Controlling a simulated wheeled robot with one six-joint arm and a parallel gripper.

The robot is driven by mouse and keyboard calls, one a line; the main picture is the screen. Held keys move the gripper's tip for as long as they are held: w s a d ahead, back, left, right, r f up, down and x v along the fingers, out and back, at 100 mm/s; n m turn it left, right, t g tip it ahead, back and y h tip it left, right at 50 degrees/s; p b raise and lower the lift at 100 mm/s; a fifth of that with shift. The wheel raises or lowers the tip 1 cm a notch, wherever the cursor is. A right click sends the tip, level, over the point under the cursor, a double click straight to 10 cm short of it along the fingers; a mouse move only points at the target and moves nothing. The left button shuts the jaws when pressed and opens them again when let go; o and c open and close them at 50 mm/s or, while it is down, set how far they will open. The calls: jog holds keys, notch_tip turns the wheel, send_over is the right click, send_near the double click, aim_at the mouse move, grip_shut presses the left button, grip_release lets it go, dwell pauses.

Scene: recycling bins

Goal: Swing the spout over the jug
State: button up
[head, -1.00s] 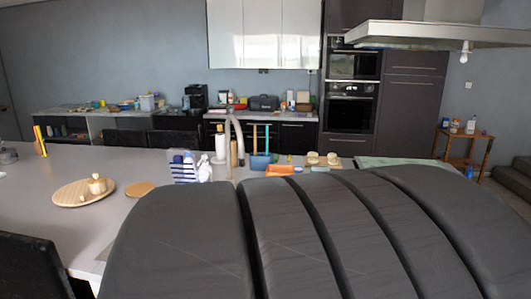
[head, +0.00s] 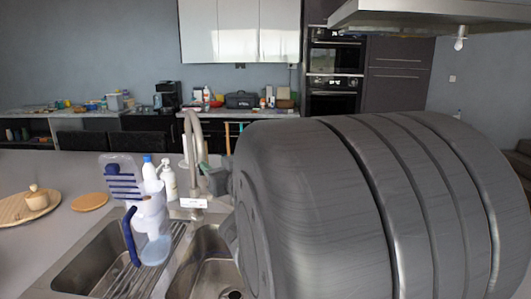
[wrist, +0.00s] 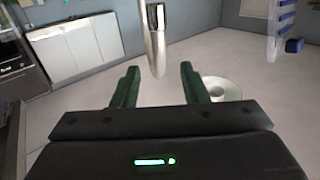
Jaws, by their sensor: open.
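The grey metal tap spout (head: 190,140) arches up behind the sink. In the wrist view, the spout's end (wrist: 156,42) hangs ahead of my gripper (wrist: 158,80), lined up between its fingers. The fingers are open and dark green, with a clear gap on each side of the spout; I cannot tell whether it is inside their reach. A clear jug (head: 150,215) with a blue handle stands at the left basin and drainer, left of the spout in the head view.
The two-basin steel sink (head: 92,262) is set in the grey counter. A white pump bottle (head: 168,182) and a blue-striped clear item (head: 122,180) stand behind the jug. A wooden board (head: 22,207) lies at left. A white round piece (wrist: 222,88) shows beside the right finger.

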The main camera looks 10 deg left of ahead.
aim_at(203, 155)
jog(key=p+x, duration=0.1)
jog(key=x, duration=0.9)
jog(key=shift+w+a, duration=0.1)
jog(key=shift+w, duration=0.1)
jog(key=shift+c, duration=0.2)
grip_shut()
jog(key=shift+f, duration=0.1)
